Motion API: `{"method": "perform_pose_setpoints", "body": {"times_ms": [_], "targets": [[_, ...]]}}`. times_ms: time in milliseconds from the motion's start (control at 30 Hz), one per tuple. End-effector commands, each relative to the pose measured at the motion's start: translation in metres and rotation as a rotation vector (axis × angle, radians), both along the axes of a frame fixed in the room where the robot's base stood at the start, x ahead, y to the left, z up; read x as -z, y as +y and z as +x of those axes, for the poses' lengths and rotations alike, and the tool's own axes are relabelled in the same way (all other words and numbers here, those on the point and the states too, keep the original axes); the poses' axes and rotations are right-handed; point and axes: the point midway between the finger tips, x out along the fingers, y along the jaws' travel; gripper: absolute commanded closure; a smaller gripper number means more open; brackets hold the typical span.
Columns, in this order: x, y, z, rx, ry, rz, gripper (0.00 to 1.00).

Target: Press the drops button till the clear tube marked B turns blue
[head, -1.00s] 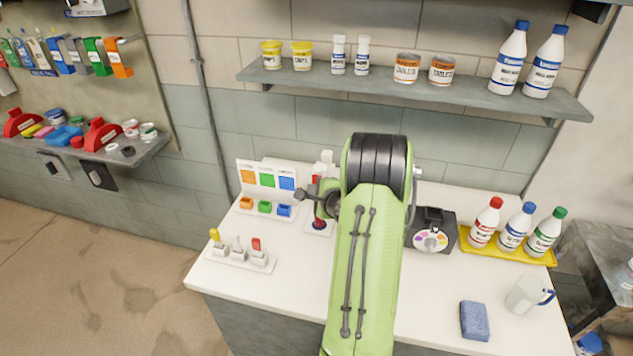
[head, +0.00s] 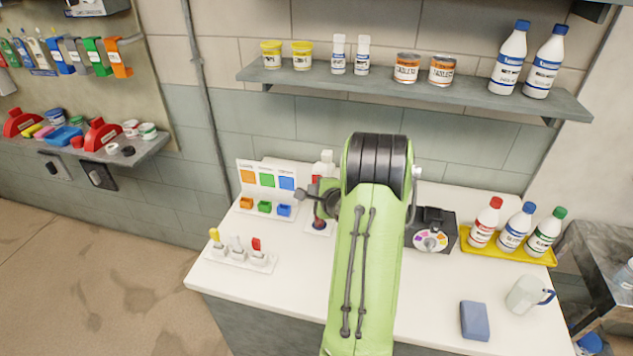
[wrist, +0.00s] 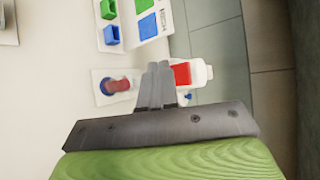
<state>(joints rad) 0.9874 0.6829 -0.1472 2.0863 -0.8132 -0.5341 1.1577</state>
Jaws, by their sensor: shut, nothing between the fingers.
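My gripper (wrist: 158,68) is shut and empty, its two dark fingers together beside the white dispenser. In the head view my arm hides most of it. The dispenser has a red panel (wrist: 182,74) and a small blue part (wrist: 188,97) close to the fingertips. Whether the fingers touch a button is not clear. A small clear tube (wrist: 117,86) stands on a white base (wrist: 99,76) and its contents look dark red. The tube also shows partly in the head view (head: 319,224), left of my arm. The B mark cannot be read.
A rack with orange, green and blue cards (head: 267,180) and small coloured bins stands left of the tube. Yellow, white and red switches (head: 238,252) are at the front left. A black device with a colour wheel (head: 431,242) and a yellow bottle tray (head: 508,253) stand right.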

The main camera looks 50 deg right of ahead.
Motion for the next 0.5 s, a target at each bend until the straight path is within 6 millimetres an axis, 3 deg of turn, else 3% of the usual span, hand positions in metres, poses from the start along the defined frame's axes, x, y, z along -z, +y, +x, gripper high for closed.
{"method": "perform_pose_setpoints", "body": {"times_ms": [500], "targets": [[0.0002, -0.0056, 0.0027, 0.000, 0.001, 0.000, 1.00]]}}
